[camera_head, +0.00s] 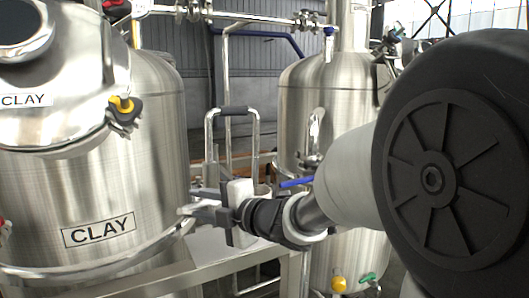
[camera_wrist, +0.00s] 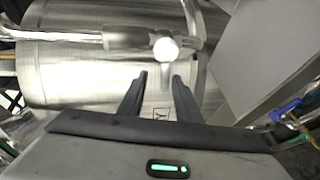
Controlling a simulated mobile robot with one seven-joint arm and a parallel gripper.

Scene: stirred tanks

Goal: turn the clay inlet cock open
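The steel tank (camera_head: 150,150) labelled CLAY (camera_head: 98,230) fills the left of the head view. The wrist view also shows the tank's brushed wall (camera_wrist: 80,75). My gripper (camera_head: 208,204) is beside the tank's right side, low down, and its fingers point left. In the wrist view my gripper (camera_wrist: 160,77) is open. A pale round-ended metal fitting (camera_wrist: 166,48), apparently the inlet cock, joins a pipe just beyond the fingertips. Its short stem reaches down toward the gap between them. I cannot tell whether the fingers touch it. In the head view the fitting is not clear.
A second steel tank (camera_head: 300,110) stands behind my arm, with a blue lever (camera_head: 297,183) in front. A yellow-handled clamp (camera_head: 122,104) is on the clay tank's lid. A metal frame rail (camera_head: 205,275) runs below my gripper. A grey flat panel (camera_wrist: 245,60) is right in the wrist view.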

